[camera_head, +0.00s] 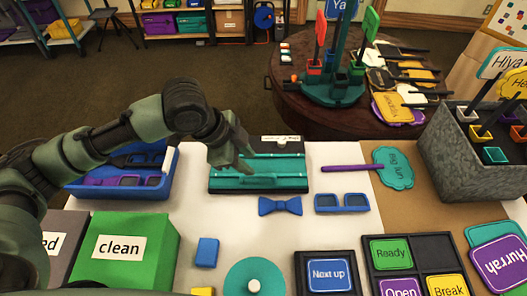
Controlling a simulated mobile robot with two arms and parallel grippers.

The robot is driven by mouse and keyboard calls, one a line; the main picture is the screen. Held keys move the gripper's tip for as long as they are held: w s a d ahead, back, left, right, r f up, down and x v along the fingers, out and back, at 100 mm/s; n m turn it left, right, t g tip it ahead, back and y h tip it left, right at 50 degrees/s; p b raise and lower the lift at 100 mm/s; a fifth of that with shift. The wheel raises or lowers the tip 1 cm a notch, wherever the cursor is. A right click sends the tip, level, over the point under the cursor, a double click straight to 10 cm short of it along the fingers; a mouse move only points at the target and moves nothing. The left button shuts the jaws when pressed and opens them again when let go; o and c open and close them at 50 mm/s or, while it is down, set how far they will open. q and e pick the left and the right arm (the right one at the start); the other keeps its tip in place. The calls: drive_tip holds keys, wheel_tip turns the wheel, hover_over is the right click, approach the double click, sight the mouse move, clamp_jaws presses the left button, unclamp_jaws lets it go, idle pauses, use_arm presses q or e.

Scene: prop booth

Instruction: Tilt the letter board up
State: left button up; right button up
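The letter board (290,173) is a teal panel with ridges in a black frame. It seems to lie low or nearly flat at the back of the white table area. A small white label shows at its far edge. My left arm comes in from the left, and its gripper (240,166) is over the left part of the board, hiding some of it. I cannot tell whether it touches the board or how far its fingers are apart. My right gripper is not in view.
A blue tray (74,189) holding glasses stands left of the board. A purple-handled teal sign (393,168) lies to the right. A green "clean" box (125,250) stands front left.

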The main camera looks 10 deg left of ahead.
sight(262, 175)
use_arm(q)
drive_tip(key=x, duration=0.7)
drive_tip(key=shift+d+f, duration=0.1)
drive_tip(key=shift+f, duration=0.15)
drive_tip(key=shift+s, duration=0.1)
clamp_jaws()
idle(1.0)
